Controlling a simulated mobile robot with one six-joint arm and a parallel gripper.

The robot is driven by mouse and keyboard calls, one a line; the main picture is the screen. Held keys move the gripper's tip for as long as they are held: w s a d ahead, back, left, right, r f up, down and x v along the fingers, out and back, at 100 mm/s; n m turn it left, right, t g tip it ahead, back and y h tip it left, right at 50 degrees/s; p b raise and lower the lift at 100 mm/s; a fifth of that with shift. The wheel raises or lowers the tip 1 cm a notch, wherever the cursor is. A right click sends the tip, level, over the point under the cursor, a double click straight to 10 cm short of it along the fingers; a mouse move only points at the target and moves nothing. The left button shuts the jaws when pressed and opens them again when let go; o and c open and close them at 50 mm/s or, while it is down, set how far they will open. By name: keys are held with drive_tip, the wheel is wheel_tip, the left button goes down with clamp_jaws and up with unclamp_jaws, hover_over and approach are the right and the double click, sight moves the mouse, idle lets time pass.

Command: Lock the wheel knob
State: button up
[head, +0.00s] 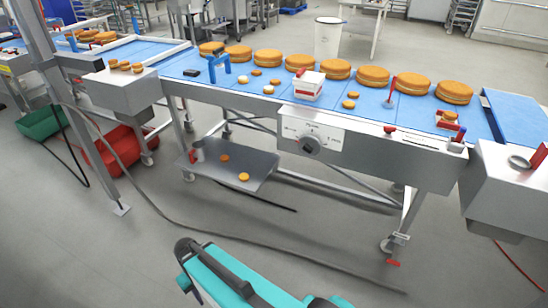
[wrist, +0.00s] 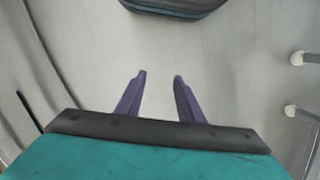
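A dark round knob (head: 310,144) sits on a white dial panel (head: 311,133) on the front of the conveyor table. A caster wheel (head: 386,246) stands under the table's right leg, with a red tab (head: 393,262) low beside it. I cannot tell from the frames which of these is the wheel knob, nor whether either is locked. My gripper (wrist: 158,75) shows two purple fingers, apart and empty, over grey floor in the wrist view. The fingers do not show in the head view, where my teal arm is at the bottom, well short of the table.
The conveyor table's blue belt (head: 190,65) carries several round cakes. A low metal shelf (head: 262,165) with small orange discs hangs beneath. A grey box (head: 510,190) stands at right, a post (head: 70,110) at left. Cables cross the floor (head: 300,225), which is otherwise clear before the table.

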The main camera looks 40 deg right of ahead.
drive_tip(key=s+f+g, duration=0.2)
drive_tip(key=s+f, duration=0.2)
drive_tip(key=s, duration=0.5)
drive_tip(key=s+f+g, duration=0.2)
drive_tip(key=s+f, duration=0.3)
drive_tip(key=s, duration=0.4)
drive_tip(key=shift+s, duration=0.15)
drive_tip(key=shift+a, duration=0.1)
